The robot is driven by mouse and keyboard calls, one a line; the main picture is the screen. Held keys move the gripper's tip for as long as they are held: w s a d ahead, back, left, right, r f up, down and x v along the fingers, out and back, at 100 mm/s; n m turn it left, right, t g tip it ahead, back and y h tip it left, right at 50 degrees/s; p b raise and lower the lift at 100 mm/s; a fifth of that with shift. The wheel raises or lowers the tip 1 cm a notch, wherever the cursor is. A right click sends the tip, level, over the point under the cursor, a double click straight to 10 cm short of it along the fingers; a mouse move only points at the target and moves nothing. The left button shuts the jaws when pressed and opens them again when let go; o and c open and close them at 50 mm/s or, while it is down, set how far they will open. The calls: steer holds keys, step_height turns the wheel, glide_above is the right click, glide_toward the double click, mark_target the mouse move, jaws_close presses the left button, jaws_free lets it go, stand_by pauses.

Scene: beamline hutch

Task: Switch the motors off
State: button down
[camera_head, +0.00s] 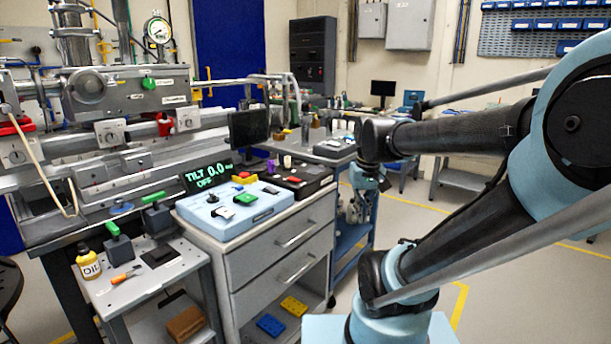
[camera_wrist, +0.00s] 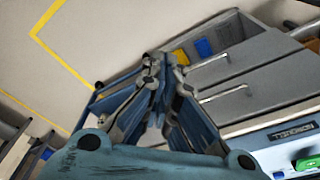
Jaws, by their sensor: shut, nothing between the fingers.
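A light blue control box (camera_head: 232,207) sits on top of a grey drawer cabinet. It carries a black knob, a green rocker (camera_head: 245,198), a white-framed switch, a blue button and a red button on a yellow base (camera_head: 244,177). A dark display (camera_head: 207,178) behind it reads "TILT 0.0" and "OFF" in green. My gripper (camera_head: 356,212) hangs to the right of the cabinet, apart from the box. In the wrist view my gripper (camera_wrist: 153,62) is shut and empty. The control box's edge (camera_wrist: 262,146) and a green rocker (camera_wrist: 308,163) show at the lower right there.
The drawer cabinet (camera_head: 280,238) has two protruding handles. A side table (camera_head: 135,283) at left holds an oil bottle (camera_head: 90,263) and green-handled tools.

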steer(key=s+d+f+m, duration=0.1)
steer(key=s+d+f, duration=0.2)
steer(key=s+f, duration=0.4)
steer(key=shift+s+f+t, duration=0.3)
steer(key=shift+f, duration=0.4)
